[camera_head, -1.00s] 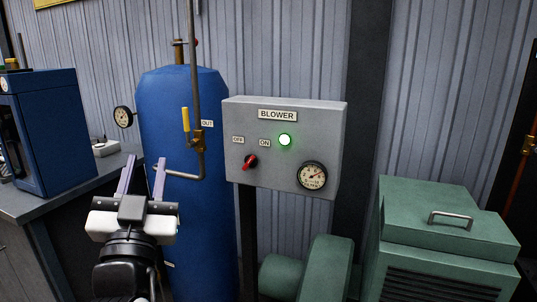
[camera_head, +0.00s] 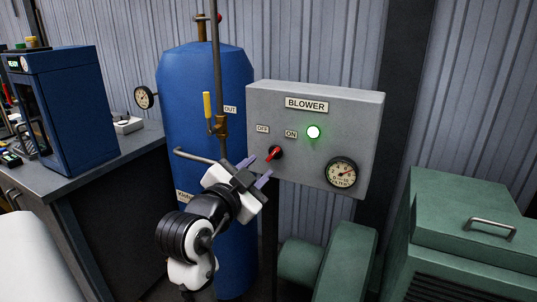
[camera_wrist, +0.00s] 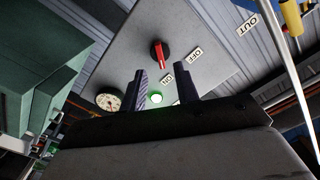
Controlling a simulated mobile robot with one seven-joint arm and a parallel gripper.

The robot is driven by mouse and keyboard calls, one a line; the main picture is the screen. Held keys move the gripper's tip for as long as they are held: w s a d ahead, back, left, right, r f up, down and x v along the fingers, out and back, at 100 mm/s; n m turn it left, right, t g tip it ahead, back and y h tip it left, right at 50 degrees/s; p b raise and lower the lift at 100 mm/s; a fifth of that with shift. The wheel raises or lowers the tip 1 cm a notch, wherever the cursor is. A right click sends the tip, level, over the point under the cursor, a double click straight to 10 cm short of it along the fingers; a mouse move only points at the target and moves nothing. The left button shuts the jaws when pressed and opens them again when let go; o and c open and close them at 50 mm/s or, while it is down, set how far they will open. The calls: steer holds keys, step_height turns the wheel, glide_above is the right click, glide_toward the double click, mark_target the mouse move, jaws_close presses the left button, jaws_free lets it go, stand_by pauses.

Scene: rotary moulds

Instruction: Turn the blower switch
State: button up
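The blower switch (camera_head: 275,153) is a black round knob with a red handle bar on the front of the grey BLOWER box (camera_head: 265,105). Its red bar slants from lower left to upper right, below the OFF label (camera_head: 262,129) and ON label (camera_head: 291,133). A green lamp (camera_head: 314,132) on the box is lit. My gripper (camera_head: 257,169) is open and empty, just left of and below the knob, pointing at the panel. In the wrist view, the knob (camera_wrist: 160,55) shows beyond and between the two spread fingers (camera_wrist: 162,73), apparently not touched.
A dial gauge (camera_head: 342,172) is on the box's lower right. A blue tank (camera_head: 180,100) with a pipe and yellow-handled valve (camera_head: 208,107) stands close at the left. A green machine (camera_head: 460,215) stands at the lower right. A workbench (camera_head: 95,165) is at the far left.

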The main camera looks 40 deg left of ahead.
mark_target(271, 157)
steer(key=p+x, duration=0.1)
steer(key=x, duration=0.4)
steer(key=shift+w+a, duration=0.1)
steer(key=shift+w, duration=0.3)
jaws_close()
